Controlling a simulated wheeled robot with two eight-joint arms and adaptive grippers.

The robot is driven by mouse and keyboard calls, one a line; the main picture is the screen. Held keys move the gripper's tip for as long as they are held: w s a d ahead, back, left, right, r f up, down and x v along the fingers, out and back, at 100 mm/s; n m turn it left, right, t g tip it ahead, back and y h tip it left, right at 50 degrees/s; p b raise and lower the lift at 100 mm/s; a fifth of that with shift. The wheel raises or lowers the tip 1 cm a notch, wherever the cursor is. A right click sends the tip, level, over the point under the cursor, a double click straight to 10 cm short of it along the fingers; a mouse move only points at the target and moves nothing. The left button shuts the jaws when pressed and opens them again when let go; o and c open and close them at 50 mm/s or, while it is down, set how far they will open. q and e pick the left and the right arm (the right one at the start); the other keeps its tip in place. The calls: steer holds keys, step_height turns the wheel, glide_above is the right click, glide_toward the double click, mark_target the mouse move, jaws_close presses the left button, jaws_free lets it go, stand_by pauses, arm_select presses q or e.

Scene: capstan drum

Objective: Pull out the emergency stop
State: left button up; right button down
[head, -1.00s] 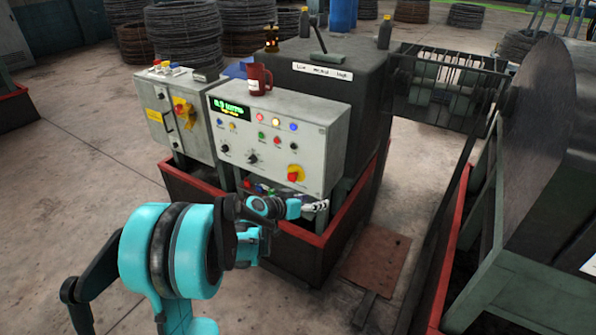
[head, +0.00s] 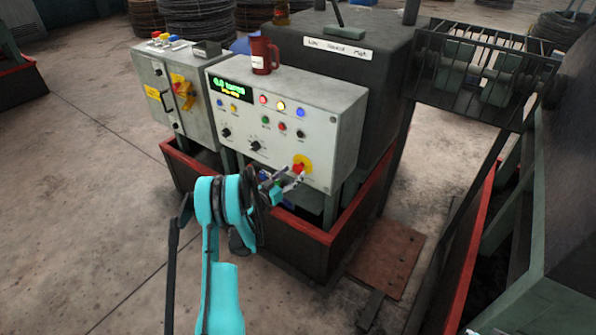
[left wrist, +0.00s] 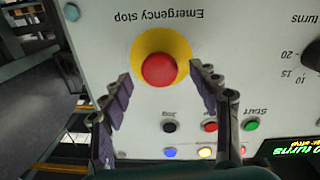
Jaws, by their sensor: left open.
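The emergency stop is a red mushroom button (head: 299,168) on a yellow round base, at the lower right of the grey control panel (head: 335,150) in the head view. In the left wrist view the red button (left wrist: 159,70) shows upside down with the label "Emergency stop" (left wrist: 158,14). My left gripper (head: 290,180) is just in front of and slightly below the button. In the left wrist view the left gripper (left wrist: 163,90) is open, with one finger on either side of the button's lower part. I cannot tell if the fingers touch it. My right gripper is not in view.
The panel also carries a green display (head: 231,89), several coloured buttons and black knobs. A dark red mug (head: 263,55) stands on top. A second cabinet with a yellow-red switch (head: 182,92) stands to the left. A red-rimmed base (head: 345,215) surrounds the panel's foot.

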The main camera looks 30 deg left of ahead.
mark_target(296, 170)
arm_select(q)
steer(key=shift+w+d+b, duration=0.2)
steer(key=shift+w+b, duration=0.15)
steer(key=shift+w, duration=1.4)
jaws_close()
